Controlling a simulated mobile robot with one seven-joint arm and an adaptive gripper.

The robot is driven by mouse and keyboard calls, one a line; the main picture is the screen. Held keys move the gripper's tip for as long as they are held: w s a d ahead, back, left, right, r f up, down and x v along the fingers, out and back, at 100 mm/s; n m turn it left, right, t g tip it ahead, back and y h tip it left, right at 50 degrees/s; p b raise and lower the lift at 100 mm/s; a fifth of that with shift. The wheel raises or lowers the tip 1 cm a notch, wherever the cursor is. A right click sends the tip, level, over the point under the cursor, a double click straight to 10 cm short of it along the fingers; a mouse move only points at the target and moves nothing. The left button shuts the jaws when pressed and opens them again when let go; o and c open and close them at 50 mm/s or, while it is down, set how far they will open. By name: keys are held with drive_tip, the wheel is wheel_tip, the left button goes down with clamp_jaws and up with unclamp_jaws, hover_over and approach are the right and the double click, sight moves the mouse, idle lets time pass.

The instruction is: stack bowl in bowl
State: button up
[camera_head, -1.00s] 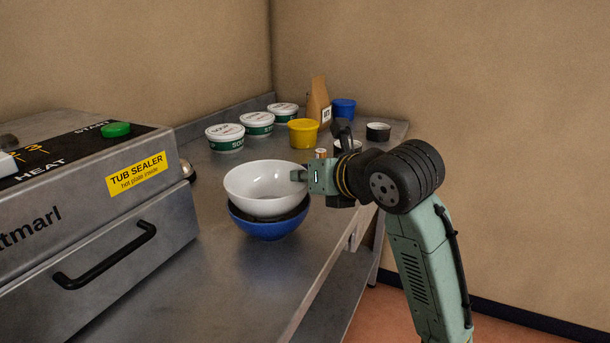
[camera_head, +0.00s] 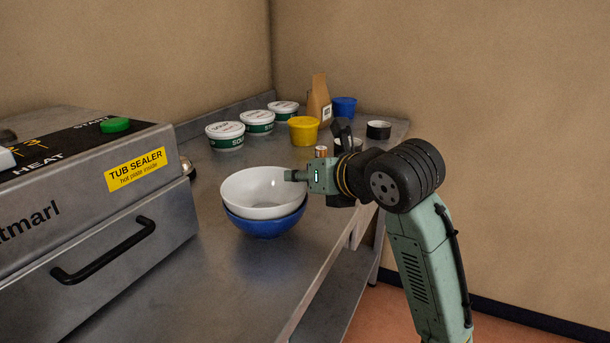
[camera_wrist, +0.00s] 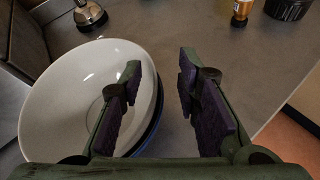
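The white bowl (camera_head: 262,188) sits nested inside the blue bowl (camera_head: 264,227) on the steel counter, with a band of blue showing below it. In the wrist view the white bowl (camera_wrist: 75,95) fills the left side, and a sliver of the blue bowl (camera_wrist: 154,128) shows beneath its rim. My gripper (camera_head: 292,175) is at the white bowl's right rim. In the wrist view my gripper (camera_wrist: 160,68) has its fingers spread, one over the bowl's inside and one outside, with gaps beside the rim.
A tub sealer (camera_head: 100,200) with a black handle stands at the left. White lidded tubs (camera_head: 225,136), a yellow tub (camera_head: 303,131), a brown bag (camera_head: 318,100) and a blue tub (camera_head: 344,107) stand at the back. The counter in front of the bowls is clear.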

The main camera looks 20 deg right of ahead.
drive_tip(key=b+v, duration=0.1)
drive_tip(key=v, duration=1.1)
drive_tip(key=shift+r, duration=0.35)
